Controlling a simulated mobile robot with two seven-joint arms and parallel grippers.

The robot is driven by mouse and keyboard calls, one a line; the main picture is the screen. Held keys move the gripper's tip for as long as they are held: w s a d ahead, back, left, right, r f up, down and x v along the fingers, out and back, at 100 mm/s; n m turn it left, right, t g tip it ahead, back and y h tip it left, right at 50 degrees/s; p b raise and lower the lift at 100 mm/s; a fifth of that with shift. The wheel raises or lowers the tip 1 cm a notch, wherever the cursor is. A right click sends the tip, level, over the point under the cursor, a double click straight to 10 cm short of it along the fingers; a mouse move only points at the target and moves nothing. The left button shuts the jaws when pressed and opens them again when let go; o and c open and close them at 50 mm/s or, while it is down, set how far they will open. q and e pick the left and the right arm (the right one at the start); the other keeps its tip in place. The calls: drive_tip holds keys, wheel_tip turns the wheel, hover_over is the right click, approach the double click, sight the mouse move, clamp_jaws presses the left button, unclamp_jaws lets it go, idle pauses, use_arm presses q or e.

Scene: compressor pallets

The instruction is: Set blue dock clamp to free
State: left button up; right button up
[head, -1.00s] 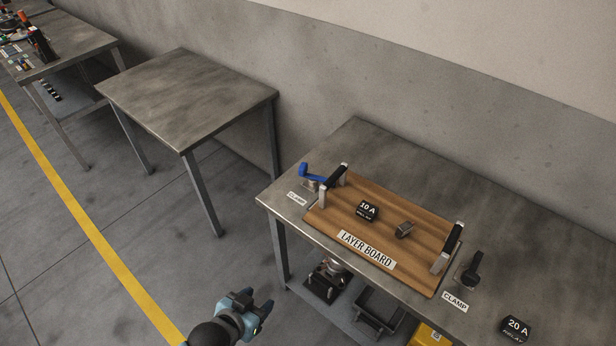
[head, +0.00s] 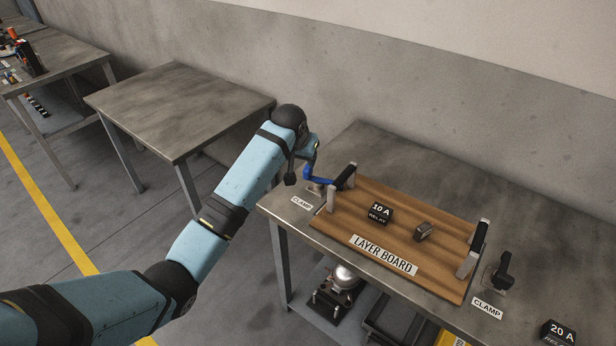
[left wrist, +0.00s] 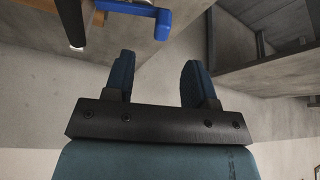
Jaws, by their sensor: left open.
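The blue dock clamp (head: 318,176) is a bent blue lever at the left end of the layer board (head: 400,222), behind a CLAMP label (head: 302,203). My left gripper (head: 302,166) is at the lever's left side, partly hidden by its own wrist. In the left wrist view its two fingers (left wrist: 158,70) are apart with nothing between them. The blue lever (left wrist: 130,8) shows there beyond the fingertips, at the top edge. My right gripper is not in view.
The board has two black-topped handles (head: 343,177), a 10 A relay (head: 379,213) and a small metal block (head: 423,230). A black clamp (head: 499,272) and a 20 A relay (head: 558,332) are at right. An empty table (head: 178,95) stands at left.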

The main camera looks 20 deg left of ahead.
sight(308, 169)
use_arm(q)
drive_tip(key=shift+g, duration=0.3)
drive_tip(key=x, duration=0.3)
drive_tip(key=w+b+x, duration=0.1)
drive_tip(key=x, duration=0.3)
drive_tip(key=w+r+x, duration=0.1)
drive_tip(key=x, duration=0.3)
drive_tip(key=shift+w+a+b, duration=0.2)
drive_tip(key=shift+a+b, duration=0.1)
drive_tip(key=shift+w+f, duration=0.1)
drive_tip(key=shift+f, duration=0.2)
drive_tip(key=shift+c, duration=0.2)
